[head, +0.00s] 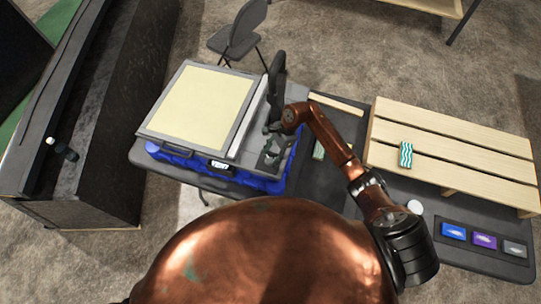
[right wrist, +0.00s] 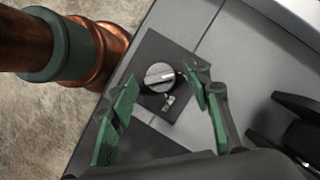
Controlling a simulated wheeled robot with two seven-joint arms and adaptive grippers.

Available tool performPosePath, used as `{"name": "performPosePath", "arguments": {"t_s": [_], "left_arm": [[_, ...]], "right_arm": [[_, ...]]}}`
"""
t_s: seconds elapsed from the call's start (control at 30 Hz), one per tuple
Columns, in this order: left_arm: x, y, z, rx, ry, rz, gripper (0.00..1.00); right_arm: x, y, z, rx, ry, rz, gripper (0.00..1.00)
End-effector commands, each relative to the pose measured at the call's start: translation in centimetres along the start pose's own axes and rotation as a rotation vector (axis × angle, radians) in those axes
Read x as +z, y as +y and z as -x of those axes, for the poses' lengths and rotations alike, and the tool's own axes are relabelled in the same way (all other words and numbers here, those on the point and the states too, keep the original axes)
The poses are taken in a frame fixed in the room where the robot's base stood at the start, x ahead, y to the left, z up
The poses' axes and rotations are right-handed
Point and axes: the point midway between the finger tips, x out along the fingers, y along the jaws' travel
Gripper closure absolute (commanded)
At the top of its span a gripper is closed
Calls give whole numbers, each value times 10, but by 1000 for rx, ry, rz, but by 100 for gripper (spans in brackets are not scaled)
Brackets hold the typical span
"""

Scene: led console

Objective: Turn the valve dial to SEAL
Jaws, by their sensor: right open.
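The valve dial (right wrist: 160,76) is a round grey knob on a dark square plate (right wrist: 152,50), seen in the right wrist view. A pale mark on the knob points toward the right of that picture. A small label (right wrist: 168,103) beside it is too small to read. My right gripper (right wrist: 165,88) is open, its green-padded fingers spread on either side of the dial, with no clear contact. In the head view my right gripper (head: 277,140) is over the right side of the console (head: 181,153), where it hides the dial. My left gripper is not in view.
The console has a large cream panel (head: 204,104) and a blue base. To its right are a slatted wooden rack (head: 460,152) with a teal-striped item (head: 406,154), a white round item (head: 415,207) and several coloured boxes (head: 484,240). A folding chair (head: 240,35) stands behind.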

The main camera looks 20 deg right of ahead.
Motion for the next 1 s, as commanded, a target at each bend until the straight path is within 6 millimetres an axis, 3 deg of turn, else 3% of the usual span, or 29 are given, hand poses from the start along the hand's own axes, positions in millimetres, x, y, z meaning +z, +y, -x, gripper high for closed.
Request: {"name": "performPosePath", "arguments": {"t_s": [0.33,1.0], "left_arm": [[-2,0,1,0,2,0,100],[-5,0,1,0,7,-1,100]], "right_arm": [[-2,1,-5,-2,0,-2,55],[-1,1,-5,-2,0,-3,97]]}}
